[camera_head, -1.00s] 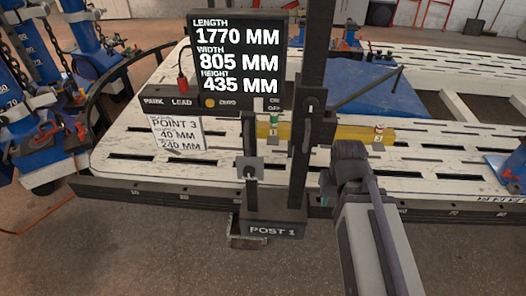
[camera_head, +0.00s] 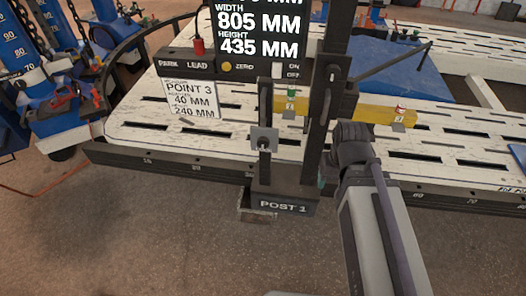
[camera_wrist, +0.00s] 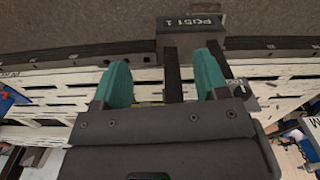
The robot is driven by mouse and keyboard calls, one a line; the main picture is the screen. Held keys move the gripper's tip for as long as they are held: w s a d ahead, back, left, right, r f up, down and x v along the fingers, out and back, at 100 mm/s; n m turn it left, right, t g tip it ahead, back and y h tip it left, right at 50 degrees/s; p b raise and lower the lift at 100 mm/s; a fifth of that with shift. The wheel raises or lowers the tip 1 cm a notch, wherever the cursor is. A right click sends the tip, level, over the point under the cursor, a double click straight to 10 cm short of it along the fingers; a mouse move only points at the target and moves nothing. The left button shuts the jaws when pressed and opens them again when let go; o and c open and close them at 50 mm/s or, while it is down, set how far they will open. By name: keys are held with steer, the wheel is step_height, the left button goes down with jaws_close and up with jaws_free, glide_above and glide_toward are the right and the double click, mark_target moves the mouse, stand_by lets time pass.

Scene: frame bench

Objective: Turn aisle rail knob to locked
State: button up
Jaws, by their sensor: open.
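The dark post labelled POST 1 (camera_head: 284,206) stands at the near edge of the white bench (camera_head: 135,120). A grey square plate with a small dark knob (camera_head: 264,143) sits on a thin upright just left of the post. I cannot tell whether this is the aisle rail knob, and no "locked" mark is readable. My gripper (camera_wrist: 163,72) is open, its teal fingers apart, with dark uprights showing beyond the gap. The label block (camera_wrist: 192,22) is beyond the fingers. In the head view my wrist is right of the post and largely hides the gripper.
A control box (camera_head: 225,66) with a lead and a screen is left of the post. A yellow bar (camera_head: 360,112) crosses behind it. Blue stands (camera_head: 45,60) crowd the far left. The floor (camera_head: 130,240) in front is mostly clear.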

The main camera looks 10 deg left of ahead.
steer(key=shift+o, duration=0.5)
steer(key=a+f+n+h+b, duration=0.1)
steer(key=a+f+b, duration=0.1)
steer(key=f+b, duration=0.3)
steer(key=w+a+f+n+t+b, duration=0.1)
steer(key=a+f+b, duration=0.2)
steer(key=f, duration=0.6)
steer(key=b, duration=0.2)
steer(key=shift+w+a+f+n+h+b, duration=0.2)
steer(key=shift+w+f+n+h+b, duration=0.1)
steer(key=shift+h, duration=0.1)
steer(key=n+t+y+b, duration=0.1)
steer(key=n+t+b, duration=1.6)
steer(key=n, duration=1.7)
glide_toward(263, 145)
steer(key=w, duration=1)
steer(key=shift+w+d, duration=0.15)
steer(key=shift+w, duration=0.25)
steer(key=shift+c, duration=0.2)
